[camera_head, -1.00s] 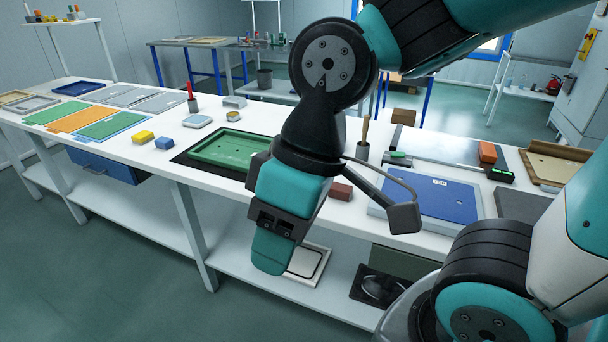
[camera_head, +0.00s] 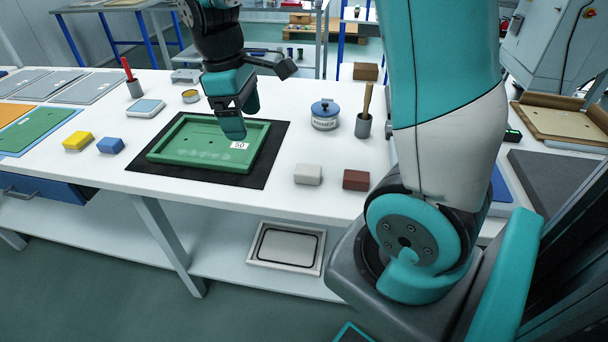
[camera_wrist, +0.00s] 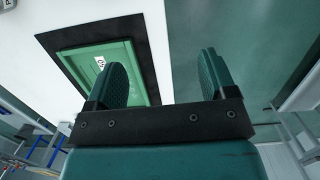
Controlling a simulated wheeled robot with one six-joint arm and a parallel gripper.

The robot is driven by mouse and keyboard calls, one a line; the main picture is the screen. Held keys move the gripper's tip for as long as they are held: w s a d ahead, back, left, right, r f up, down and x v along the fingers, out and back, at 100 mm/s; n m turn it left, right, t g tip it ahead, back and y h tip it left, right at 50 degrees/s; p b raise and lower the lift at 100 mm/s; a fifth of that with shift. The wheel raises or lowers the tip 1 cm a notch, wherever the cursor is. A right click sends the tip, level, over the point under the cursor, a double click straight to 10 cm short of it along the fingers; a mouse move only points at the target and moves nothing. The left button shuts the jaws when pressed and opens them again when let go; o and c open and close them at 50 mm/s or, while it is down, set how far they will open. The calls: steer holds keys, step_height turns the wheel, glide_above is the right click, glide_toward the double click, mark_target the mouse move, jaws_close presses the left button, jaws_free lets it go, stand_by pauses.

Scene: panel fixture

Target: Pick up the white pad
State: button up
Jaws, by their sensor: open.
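The white pad (camera_head: 308,174) is a small off-white block lying on the white table, right of the green tray and left of a red-brown block (camera_head: 356,180). My gripper (camera_head: 240,120) appears in front of the tray's right part in the head view, to the upper left of the pad and apart from it. In the wrist view the two fingers (camera_wrist: 162,72) stand apart with nothing between them. I cannot make out the pad in the wrist view.
The green tray (camera_head: 168,151) with a number label sits on a black mat (camera_head: 264,177). A blue-lidded pot (camera_head: 325,115) and a cup with a wooden handle (camera_head: 363,125) stand behind the pad. Yellow (camera_head: 78,141) and blue (camera_head: 111,145) blocks lie left.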

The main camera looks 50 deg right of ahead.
steer(key=w+d+f+g+h, duration=0.1)
steer(key=d+f, duration=0.2)
steer(key=d, duration=0.2)
steer(key=w+d+f+g, duration=0.1)
steer(key=w+d+f, duration=0.1)
steer(key=d, duration=0.4)
steer(key=b, duration=0.1)
glide_above(307, 169)
steer(key=w+a, duration=0.1)
steer(key=w, duration=0.1)
steer(key=shift+m+g, duration=0.3)
steer(key=f, duration=1)
steer(key=shift+a+f, duration=0.2)
steer(key=shift+h, duration=0.3)
steer(key=shift+x, duration=2.9)
steer(key=c, duration=1)
steer(key=shift+r, duration=0.1)
step_height(307, 169, up, 20)
steer(key=p, duration=0.1)
steer(key=shift+p, duration=0.4)
